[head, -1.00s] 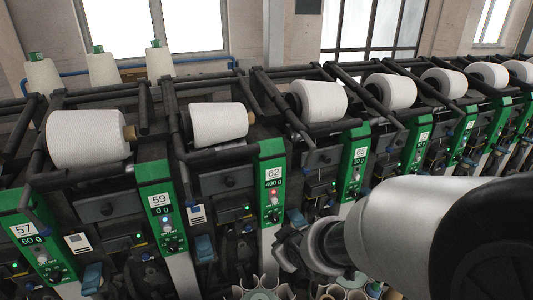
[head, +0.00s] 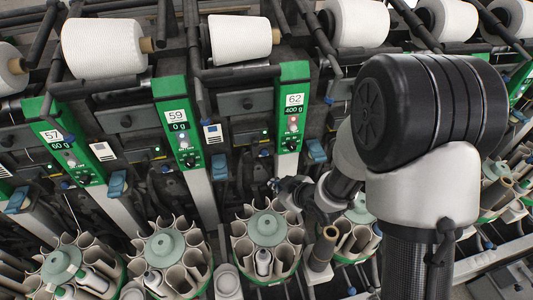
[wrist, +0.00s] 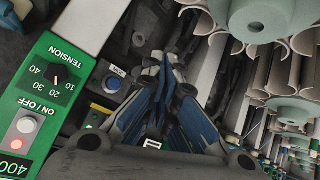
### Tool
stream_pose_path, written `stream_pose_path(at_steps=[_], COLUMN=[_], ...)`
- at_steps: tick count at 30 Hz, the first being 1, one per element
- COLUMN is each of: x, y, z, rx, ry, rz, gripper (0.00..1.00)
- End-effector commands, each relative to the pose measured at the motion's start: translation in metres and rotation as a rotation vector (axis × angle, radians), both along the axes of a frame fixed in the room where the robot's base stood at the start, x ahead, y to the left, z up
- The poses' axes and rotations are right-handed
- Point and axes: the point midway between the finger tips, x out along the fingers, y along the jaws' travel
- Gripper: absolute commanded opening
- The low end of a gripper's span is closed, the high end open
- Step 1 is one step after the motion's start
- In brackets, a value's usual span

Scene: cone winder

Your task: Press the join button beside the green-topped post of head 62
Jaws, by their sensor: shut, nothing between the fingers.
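The post of head 62 has a green top (head: 291,110) with a "62" and "400 g" display, right of centre in the head view. In the wrist view its green face (wrist: 45,100) is at the left, upside down, with a tension knob and an ON/OFF button. A round blue button (wrist: 112,83) with a small white label sits on a dark panel beside that face. My gripper (head: 277,185) is below the green top in the head view. Its shut, empty fingers (wrist: 167,70) are right of the blue button in the wrist view, apart from it.
The green-topped post of head 59 (head: 178,125) stands to the left. A blue lever (head: 316,151) is just right of the head 62 post. Round magazines with tubes (head: 267,228) stand below my gripper. White yarn cones (head: 240,38) sit above.

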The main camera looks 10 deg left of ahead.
Motion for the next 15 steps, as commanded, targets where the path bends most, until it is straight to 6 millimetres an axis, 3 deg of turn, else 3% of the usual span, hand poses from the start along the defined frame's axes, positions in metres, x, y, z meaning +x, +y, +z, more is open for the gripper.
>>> stream_pose_path(at_steps=[8,15], x=[0.015,0.046], y=[0.007,0.022], z=[0.001,0.002], rx=[-0.001,-0.001], ry=[-0.001,0.001], rz=[0.001,0.0], gripper=[0.0,0.0])
